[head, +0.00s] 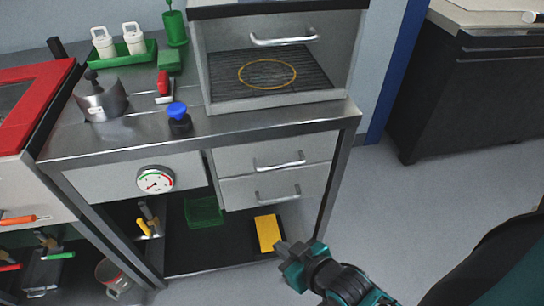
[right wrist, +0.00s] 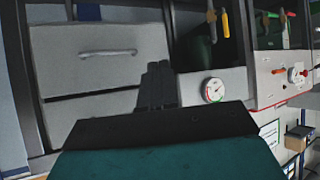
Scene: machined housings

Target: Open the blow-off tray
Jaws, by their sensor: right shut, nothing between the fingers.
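No part in view is labelled as the blow-off tray, so I cannot tell which one it is. Under the steel bench are two stacked grey drawers, an upper one (head: 235,160) and a lower one (head: 237,192), each with a bar handle; both look closed. My right gripper (head: 281,248) is shut and empty, in front of and below the drawers in the head view. In the right wrist view its fingers (right wrist: 158,82) are together beside a drawer front (right wrist: 70,60) with a bar handle (right wrist: 107,52), touching nothing that I can see. My left gripper is out of view.
On the bench top (head: 285,120) stands a grey box (head: 215,60) with a handle, open at the front. A gauge (head: 155,180) sits left of the drawers. A yellow item (head: 267,233) lies on the lower shelf. The floor (head: 400,220) at the right is clear.

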